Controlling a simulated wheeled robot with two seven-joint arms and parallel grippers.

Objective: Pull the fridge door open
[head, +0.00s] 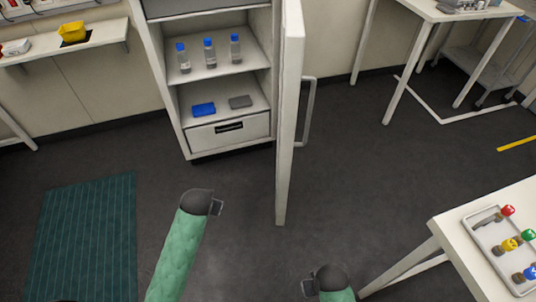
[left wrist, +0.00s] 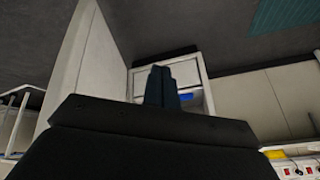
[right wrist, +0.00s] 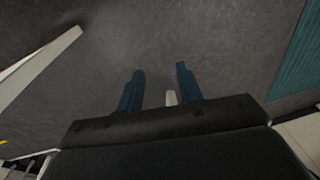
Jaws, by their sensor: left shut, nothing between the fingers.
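The white fridge (head: 177,124) stands at the back centre in the head view, its shelves exposed. Its door (head: 290,130) is swung wide open, seen nearly edge-on, with the grey handle (head: 308,110) on its right face. My left gripper (head: 217,207) is in front of the fridge, left of the door and apart from the handle. Its fingers (left wrist: 163,87) are together and empty in the left wrist view. My right gripper (head: 307,288) is low at the bottom edge, right of the door. Its fingers (right wrist: 160,85) are spread apart over the floor.
Several blue-capped bottles (head: 209,53) stand on a fridge shelf above a blue box (head: 204,109) and a grey box (head: 240,101). A white table (head: 448,219) with a tray of coloured-capped items is at the right. A green mat (head: 85,240) lies on the left floor.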

